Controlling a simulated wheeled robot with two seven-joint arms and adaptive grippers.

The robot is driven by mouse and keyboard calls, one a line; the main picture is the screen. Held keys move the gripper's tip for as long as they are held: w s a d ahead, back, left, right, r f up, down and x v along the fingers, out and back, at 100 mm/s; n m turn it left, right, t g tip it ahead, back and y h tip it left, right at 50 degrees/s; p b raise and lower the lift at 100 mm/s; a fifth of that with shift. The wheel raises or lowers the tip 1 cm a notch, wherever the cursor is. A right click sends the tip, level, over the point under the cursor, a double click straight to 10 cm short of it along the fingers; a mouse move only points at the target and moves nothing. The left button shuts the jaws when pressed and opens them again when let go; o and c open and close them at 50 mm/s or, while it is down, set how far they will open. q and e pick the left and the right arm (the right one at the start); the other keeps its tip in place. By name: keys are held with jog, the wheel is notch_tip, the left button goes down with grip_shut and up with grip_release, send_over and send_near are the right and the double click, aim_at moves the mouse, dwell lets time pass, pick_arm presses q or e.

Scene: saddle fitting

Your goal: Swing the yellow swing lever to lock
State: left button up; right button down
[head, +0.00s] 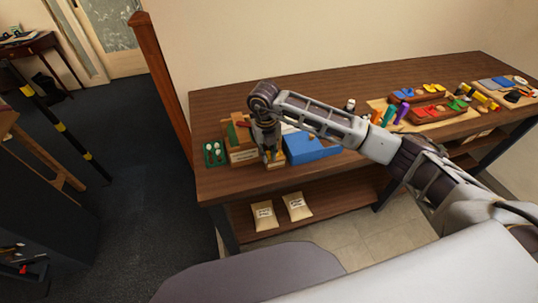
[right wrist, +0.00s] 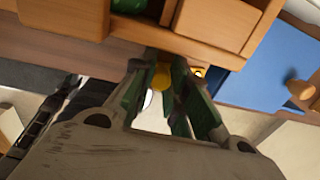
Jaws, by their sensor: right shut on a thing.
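My right gripper (head: 271,157) reaches down at the front of a small wooden fixture (head: 242,156) near the left front edge of the bench. In the right wrist view the fingers (right wrist: 163,88) are shut on the yellow swing lever (right wrist: 161,76), whose rounded end shows between the fingertips. A smaller yellow part (right wrist: 199,72) shows just right of the fingers, against the wood. The rest of the lever is hidden by the fingers, so its exact angle cannot be told. My left gripper is not in view.
A blue block (head: 308,147) stands right of the fixture. A green tray (head: 214,153) with white pieces is on its left. Two bags (head: 263,215) lie on the lower shelf.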

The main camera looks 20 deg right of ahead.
jog(key=shift+w+m, duration=0.15)
jog(key=shift+m, duration=0.15)
jog(key=c, duration=1.3)
grip_release()
jog(key=shift+c, duration=0.2)
notch_tip(320, 180, up, 12)
jog(key=shift+a, duration=0.25)
